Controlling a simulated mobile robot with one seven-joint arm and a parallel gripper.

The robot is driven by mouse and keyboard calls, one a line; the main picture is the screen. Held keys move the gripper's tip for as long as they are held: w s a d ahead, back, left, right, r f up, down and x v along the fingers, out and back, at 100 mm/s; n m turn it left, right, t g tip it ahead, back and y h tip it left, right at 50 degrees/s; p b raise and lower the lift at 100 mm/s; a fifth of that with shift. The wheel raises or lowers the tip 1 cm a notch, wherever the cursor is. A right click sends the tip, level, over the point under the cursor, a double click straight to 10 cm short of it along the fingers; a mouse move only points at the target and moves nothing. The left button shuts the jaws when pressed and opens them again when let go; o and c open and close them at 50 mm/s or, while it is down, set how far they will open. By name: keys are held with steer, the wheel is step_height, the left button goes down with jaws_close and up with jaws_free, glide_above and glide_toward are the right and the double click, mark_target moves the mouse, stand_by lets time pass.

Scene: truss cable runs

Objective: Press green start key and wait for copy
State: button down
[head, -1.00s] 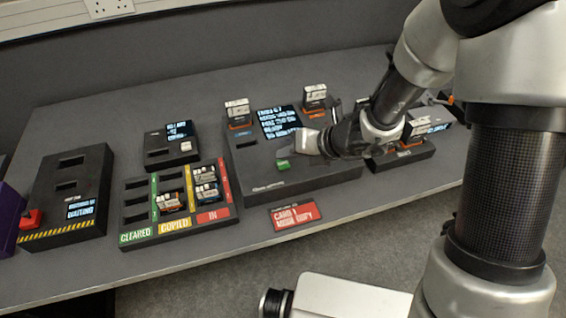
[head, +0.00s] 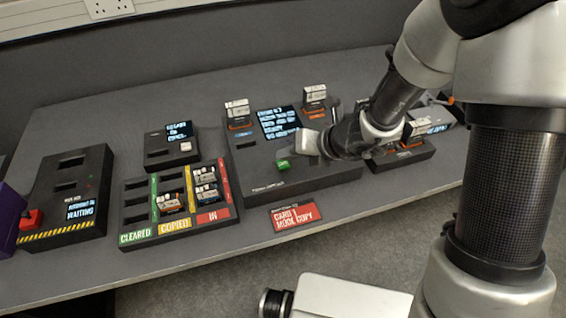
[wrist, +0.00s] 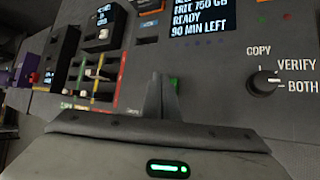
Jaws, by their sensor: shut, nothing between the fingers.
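The copier (head: 262,185) is a dark sloped box with a lit screen (head: 280,122) and two cards standing in its top slots. Its green start key (head: 283,163) is on the front face. My gripper (head: 303,147) is shut and empty, just right of and above the key in the head view; contact cannot be told. In the wrist view the shut fingers (wrist: 160,97) hide most of the key, with a green sliver (wrist: 174,82) beside them. The wrist view screen (wrist: 200,18) reads READY and 90 MIN LEFT. A knob (wrist: 264,82) has COPY, VERIFY and BOTH marks; its setting is unclear.
A tray (head: 180,235) labelled CLEARED, COPIED and IN holds several cards left of the copier. A small reader (head: 170,150) is behind it. A box with a red button (head: 32,218) reads WAITING at far left. A red label (head: 296,216) lies in front.

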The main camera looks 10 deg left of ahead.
mark_target(287, 166)
steer(key=shift+f, duration=0.1)
stand_by(0.5)
steer(key=shift+f+b, duration=0.3)
steer(key=shift+b, duration=0.1)
steer(key=shift+f+b, duration=0.5)
steer(key=shift+f, duration=0.05)
stand_by(0.4)
steer(key=shift+r, duration=0.15)
stand_by(0.3)
steer(key=shift+r+p, duration=0.8)
steer(key=shift+p, duration=0.05)
step_height(287, 166, up, 5)
steer(key=p, duration=0.4)
steer(key=shift+p, duration=0.3)
